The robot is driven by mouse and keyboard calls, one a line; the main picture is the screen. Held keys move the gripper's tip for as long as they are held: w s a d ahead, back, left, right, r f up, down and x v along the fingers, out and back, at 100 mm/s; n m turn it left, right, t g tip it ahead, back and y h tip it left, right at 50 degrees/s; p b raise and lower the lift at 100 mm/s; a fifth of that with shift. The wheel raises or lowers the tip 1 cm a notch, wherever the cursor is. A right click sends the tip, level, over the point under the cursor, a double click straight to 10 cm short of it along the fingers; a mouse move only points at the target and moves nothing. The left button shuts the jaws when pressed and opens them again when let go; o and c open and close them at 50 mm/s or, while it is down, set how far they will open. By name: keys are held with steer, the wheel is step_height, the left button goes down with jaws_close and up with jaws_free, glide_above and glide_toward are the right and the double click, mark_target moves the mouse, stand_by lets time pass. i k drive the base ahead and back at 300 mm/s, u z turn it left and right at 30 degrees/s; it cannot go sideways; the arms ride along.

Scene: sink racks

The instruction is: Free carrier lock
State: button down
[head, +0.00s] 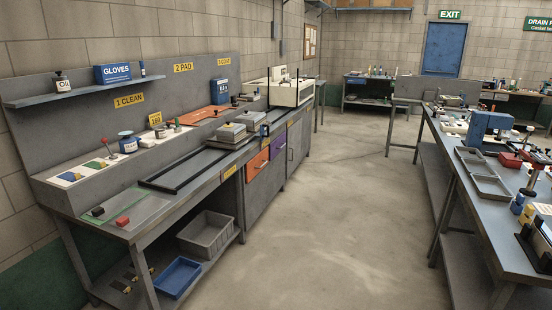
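My gripper is not in this view. Nothing here is clearly marked as the carrier lock. On the left bench (200,165), a grey stacked block unit (228,133) sits at the far end of a black rail frame (165,183). A small blue upright part (264,131) stands at the right side of this unit, near the bench's front edge. I cannot tell whether it is a lock, or its state.
A cream machine (291,91) stands farther back. A right workbench (485,210) carries trays and tools. The floor aisle (340,200) between the benches is clear.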

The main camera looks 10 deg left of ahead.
mark_target(105, 140)
steer(key=u, duration=0.2)
steer(key=i, duration=0.75)
steer(key=u, duration=0.65)
steer(key=i, duration=0.75)
steer(key=u, duration=0.75)
steer(key=i, duration=0.6)
steer(key=u, duration=0.95)
steer(key=i, duration=1.3)
steer(key=u, duration=0.25)
